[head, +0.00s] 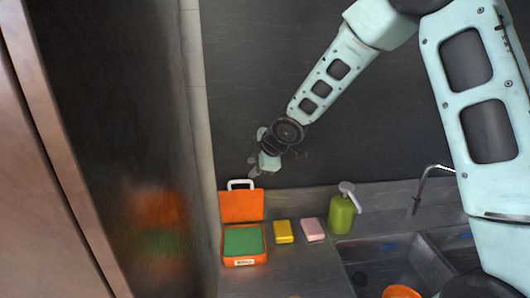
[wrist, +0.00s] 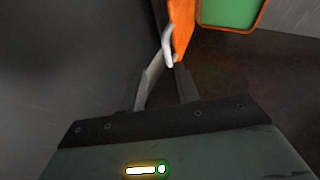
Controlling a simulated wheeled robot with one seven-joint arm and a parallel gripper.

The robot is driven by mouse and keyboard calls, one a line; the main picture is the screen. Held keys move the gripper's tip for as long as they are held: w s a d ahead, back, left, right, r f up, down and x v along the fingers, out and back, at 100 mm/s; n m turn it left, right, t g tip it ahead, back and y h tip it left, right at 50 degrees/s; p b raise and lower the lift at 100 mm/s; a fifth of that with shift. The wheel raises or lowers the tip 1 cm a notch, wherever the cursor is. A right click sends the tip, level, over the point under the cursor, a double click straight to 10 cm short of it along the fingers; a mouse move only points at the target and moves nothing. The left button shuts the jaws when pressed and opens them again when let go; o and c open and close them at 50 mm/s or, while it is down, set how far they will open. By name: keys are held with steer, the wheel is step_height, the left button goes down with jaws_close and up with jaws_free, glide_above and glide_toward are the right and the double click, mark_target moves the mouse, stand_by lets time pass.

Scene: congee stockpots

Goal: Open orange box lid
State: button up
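The orange box (head: 244,261) sits on the counter with a green filling in its base. Its lid (head: 242,206) stands upright at the back, hinged open, with a white handle (head: 241,184) on its top edge. My gripper (head: 253,173) is just above the handle. In the wrist view, my gripper (wrist: 169,78) has its two fingers apart, with the white handle (wrist: 168,45) at the gap between the tips. The orange lid (wrist: 183,25) and green base filling (wrist: 229,13) show beyond. I cannot tell whether the fingers touch the handle.
A yellow sponge (head: 283,231) and a pink sponge (head: 312,230) lie right of the box. A green soap bottle (head: 341,214) stands behind the sink (head: 400,262), which holds an orange bowl (head: 401,292). A dark wall (head: 235,90) rises close behind the lid.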

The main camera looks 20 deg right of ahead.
steer(key=p+v, duration=0.2)
steer(key=v, duration=0.5)
steer(key=shift+r, duration=0.45)
steer(key=shift+s, duration=0.1)
steer(key=shift+c, duration=0.3)
